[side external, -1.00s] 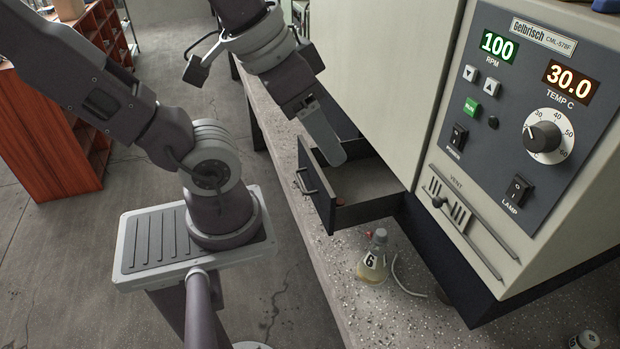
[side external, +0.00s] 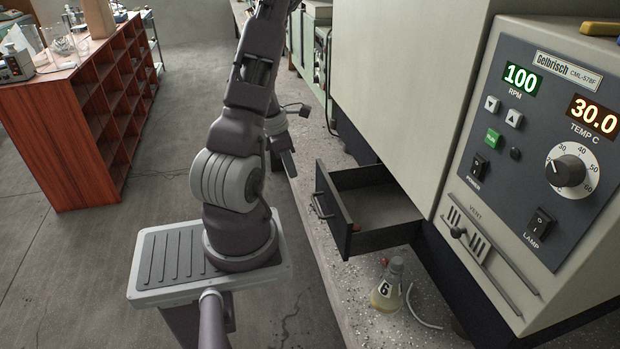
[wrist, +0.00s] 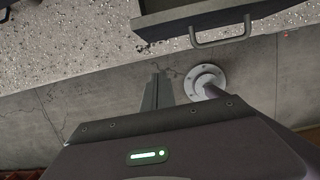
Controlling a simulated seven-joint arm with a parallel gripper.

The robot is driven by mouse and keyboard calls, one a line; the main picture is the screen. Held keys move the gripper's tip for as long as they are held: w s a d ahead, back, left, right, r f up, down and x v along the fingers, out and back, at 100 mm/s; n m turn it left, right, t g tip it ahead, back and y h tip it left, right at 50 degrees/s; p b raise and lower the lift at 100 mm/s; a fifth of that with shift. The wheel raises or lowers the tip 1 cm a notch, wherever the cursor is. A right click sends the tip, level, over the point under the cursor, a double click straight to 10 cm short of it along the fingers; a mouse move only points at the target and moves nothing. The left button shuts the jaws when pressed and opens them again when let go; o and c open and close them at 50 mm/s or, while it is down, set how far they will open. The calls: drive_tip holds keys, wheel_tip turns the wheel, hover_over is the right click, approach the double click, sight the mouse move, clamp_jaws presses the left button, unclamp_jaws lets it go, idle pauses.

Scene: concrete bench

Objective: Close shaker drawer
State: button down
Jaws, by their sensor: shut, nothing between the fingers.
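The shaker drawer (side external: 386,238) stands pulled out from under the shaker (side external: 412,80), with its black front and bar handle (side external: 320,205) facing left. Its inside looks empty apart from a small reddish spot near the front. In the wrist view the drawer front (wrist: 185,20) and handle (wrist: 222,32) show at the top. My gripper (side external: 291,166) is shut and empty, to the left of the drawer front and apart from it. In the wrist view its fingertips (wrist: 158,80) point toward the bench edge, below and left of the handle.
A flask marked 6 (side external: 387,287) stands on the bench (side external: 350,300) just below the drawer, with a pale tube (side external: 422,308) beside it. The shaker's control panel (side external: 540,150) is at right. A red-brown shelf unit (side external: 70,130) stands at far left. Floor in front of the drawer is open.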

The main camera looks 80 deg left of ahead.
drive_tip(key=w+f, duration=0.4)
drive_tip(key=w, duration=0.1)
drive_tip(key=shift+w+f, duration=0.15)
drive_tip(key=shift+f, duration=0.15)
hover_over(341, 193)
drive_tip(key=shift+w, duration=0.15)
idle(0.4)
